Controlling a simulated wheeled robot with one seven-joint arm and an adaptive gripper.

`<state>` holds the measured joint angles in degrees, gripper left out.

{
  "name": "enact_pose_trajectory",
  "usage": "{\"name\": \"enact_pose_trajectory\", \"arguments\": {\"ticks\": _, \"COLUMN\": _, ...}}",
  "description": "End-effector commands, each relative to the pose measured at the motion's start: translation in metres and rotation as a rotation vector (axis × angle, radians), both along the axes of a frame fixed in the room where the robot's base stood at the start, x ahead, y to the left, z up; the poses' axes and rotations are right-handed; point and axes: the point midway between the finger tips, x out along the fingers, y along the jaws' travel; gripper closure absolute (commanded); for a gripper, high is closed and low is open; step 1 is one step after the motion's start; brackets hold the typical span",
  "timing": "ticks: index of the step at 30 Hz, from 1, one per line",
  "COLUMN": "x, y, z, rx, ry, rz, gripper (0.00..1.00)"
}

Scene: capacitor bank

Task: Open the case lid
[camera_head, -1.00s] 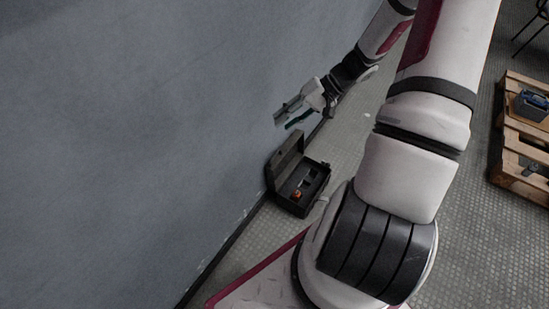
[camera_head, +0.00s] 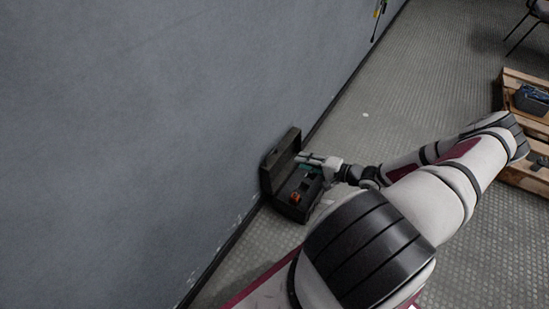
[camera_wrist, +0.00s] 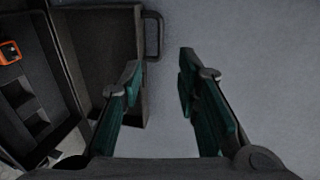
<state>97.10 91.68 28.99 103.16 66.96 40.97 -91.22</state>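The dark case (camera_head: 291,209) stands on the floor against the wall. Its lid (camera_head: 281,158) is raised, standing upright on the wall side. In the wrist view the inside of the lid (camera_wrist: 100,30) is behind my left finger, with a handle (camera_wrist: 155,35) at its far edge. The case body (camera_wrist: 35,100) is at the left of that view. My gripper (camera_head: 306,160) is above the case, close to the lid. In the wrist view my gripper (camera_wrist: 160,85) has its fingers apart with nothing between them. I cannot tell whether the left finger touches the lid.
An orange item (camera_head: 295,197) lies in the case, and it also shows in the wrist view (camera_wrist: 9,53). The grey wall (camera_head: 130,130) is close beside the lid. A wooden pallet (camera_head: 515,178) is at the right.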

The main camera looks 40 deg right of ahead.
Motion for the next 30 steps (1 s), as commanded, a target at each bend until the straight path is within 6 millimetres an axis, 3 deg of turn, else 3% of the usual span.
{"name": "enact_pose_trajectory", "arguments": {"ticks": 18, "x": 0.098, "y": 0.037, "z": -0.033, "rx": 0.002, "ry": 0.001, "rz": 0.006, "gripper": 0.7}}
{"name": "enact_pose_trajectory", "arguments": {"ticks": 24, "x": 0.115, "y": 0.043, "z": -0.037, "rx": 0.001, "ry": 0.001, "rz": 0.004, "gripper": 0.7}}
{"name": "enact_pose_trajectory", "arguments": {"ticks": 30, "x": 0.119, "y": 0.044, "z": -0.037, "rx": 0.0, "ry": 0.001, "rz": 0.005, "gripper": 0.7}}
